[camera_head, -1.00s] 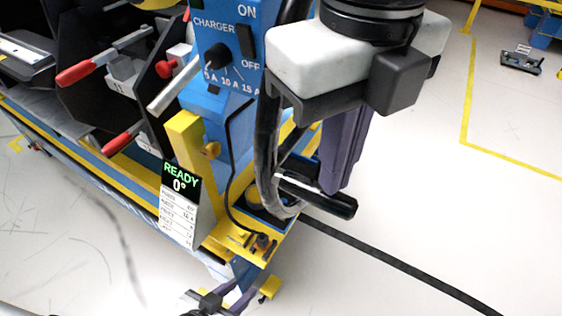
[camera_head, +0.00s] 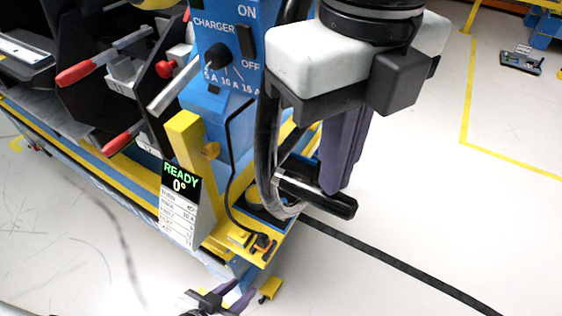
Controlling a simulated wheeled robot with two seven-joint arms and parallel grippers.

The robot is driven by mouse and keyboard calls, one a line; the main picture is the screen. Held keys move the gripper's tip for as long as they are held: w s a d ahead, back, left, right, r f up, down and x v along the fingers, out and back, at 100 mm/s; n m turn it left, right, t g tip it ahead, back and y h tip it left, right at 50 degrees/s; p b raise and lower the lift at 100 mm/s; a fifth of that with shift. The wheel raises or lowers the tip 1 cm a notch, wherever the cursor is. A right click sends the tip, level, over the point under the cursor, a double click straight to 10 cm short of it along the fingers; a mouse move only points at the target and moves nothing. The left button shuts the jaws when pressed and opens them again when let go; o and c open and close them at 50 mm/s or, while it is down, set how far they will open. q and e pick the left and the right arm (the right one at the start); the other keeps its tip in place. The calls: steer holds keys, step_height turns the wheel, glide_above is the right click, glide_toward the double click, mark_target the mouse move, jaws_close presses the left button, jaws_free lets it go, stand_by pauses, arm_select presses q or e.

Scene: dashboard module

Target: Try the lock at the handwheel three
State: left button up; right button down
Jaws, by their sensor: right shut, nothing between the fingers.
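I cannot make out a handwheel marked three. A dark curved tube (camera_head: 266,165) runs down beside a black cylindrical handle (camera_head: 330,202) at the end of the blue and yellow bench. My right gripper (camera_head: 334,188) is large in the foreground. Its purple fingers are together and empty, in front of the handle in the picture, and hide part of that area. I cannot tell whether they touch it. My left gripper (camera_head: 238,292) is small at the bottom edge, with its purple fingers apart and empty, left of a yellow block (camera_head: 270,287).
A display (camera_head: 181,178) reads READY 0°. A blue charger panel (camera_head: 226,45) carries a black knob and switch. Red-handled levers (camera_head: 76,73) stick out at the left. A black cable (camera_head: 400,262) crosses the pale floor; the floor at right is mostly clear.

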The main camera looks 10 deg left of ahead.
steer(key=shift+f+b, duration=0.5)
steer(key=shift+f, duration=0.05)
steer(key=shift+f, duration=0.25)
stand_by(0.7)
step_height(320, 180, up, 8)
steer(key=p, duration=0.5)
steer(key=shift+r, duration=0.15)
stand_by(0.6)
